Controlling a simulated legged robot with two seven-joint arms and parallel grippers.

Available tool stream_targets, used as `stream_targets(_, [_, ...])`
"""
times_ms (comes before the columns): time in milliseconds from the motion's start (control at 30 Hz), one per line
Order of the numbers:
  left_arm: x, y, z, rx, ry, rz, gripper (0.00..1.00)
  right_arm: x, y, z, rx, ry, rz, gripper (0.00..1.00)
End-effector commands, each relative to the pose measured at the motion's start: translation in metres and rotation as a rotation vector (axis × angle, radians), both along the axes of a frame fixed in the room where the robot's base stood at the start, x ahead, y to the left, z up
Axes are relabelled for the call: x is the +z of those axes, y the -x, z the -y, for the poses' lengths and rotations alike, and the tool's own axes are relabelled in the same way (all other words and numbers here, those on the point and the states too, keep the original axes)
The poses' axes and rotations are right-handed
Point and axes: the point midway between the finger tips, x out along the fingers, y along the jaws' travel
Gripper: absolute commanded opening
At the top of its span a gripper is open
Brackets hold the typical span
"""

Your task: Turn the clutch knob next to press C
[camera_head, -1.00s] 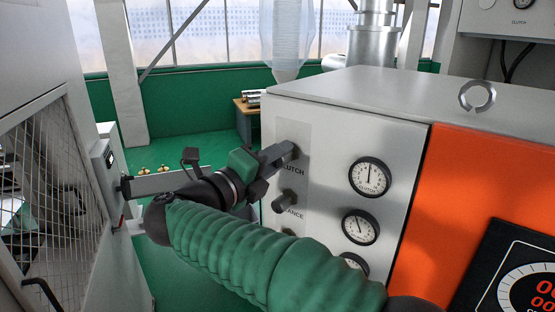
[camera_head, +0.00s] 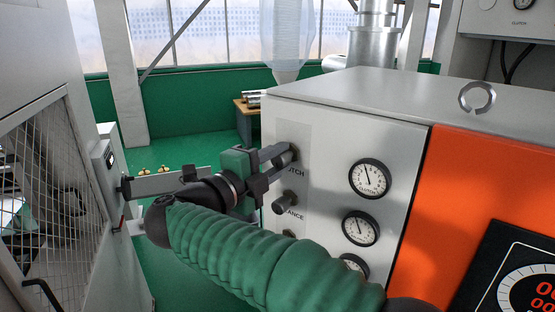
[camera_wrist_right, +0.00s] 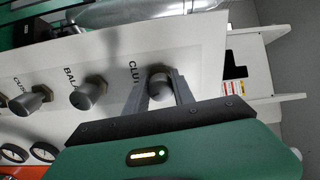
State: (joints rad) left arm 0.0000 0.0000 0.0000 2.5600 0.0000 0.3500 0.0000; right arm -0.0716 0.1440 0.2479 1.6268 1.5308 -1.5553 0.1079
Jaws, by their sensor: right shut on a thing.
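The clutch knob (camera_head: 284,155) is a dark round knob at the top of the column of knobs on the grey machine panel (camera_head: 330,135). The label beside it is partly covered by my gripper. My right gripper (camera_head: 279,155) is shut on the knob, its fingers on either side of it. In the right wrist view the clutch knob (camera_wrist_right: 161,84) sits between the two fingers of the gripper (camera_wrist_right: 161,90), below the partly visible "CLU" label. My left gripper is not in view.
The balance knob (camera_head: 285,203) is just below, and another knob (camera_wrist_right: 31,99) lies beyond it. Round gauges (camera_head: 369,178) stand to the right, then an orange panel (camera_head: 490,190). A mesh door (camera_head: 50,180) is at the left.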

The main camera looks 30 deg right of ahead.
Motion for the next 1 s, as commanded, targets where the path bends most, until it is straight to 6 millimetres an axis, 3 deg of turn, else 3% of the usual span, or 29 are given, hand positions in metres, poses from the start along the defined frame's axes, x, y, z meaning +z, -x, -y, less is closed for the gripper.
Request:
stream_targets(233, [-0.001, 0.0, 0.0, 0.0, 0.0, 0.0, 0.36, -0.005, -0.001, 0.0, 0.0, -0.006, -0.008, 0.0])
stream_targets(267, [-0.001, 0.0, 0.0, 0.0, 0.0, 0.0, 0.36, -0.005, -0.001, 0.0, 0.0, -0.006, -0.008, 0.34])
stream_targets(400, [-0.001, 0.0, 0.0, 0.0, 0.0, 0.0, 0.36, -0.004, -0.001, 0.0, 0.001, -0.003, -0.005, 0.52])
stream_targets(767, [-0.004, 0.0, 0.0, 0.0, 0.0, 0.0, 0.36, -0.003, 0.002, -0.005, 0.002, -0.001, 0.001, 0.52])
stream_targets(867, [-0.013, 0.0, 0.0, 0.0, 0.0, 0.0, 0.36, -0.005, 0.006, -0.02, 0.004, -0.002, 0.001, 0.52])
stream_targets(1000, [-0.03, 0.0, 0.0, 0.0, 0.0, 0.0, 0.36, -0.009, 0.018, -0.056, 0.007, -0.004, 0.001, 0.52])
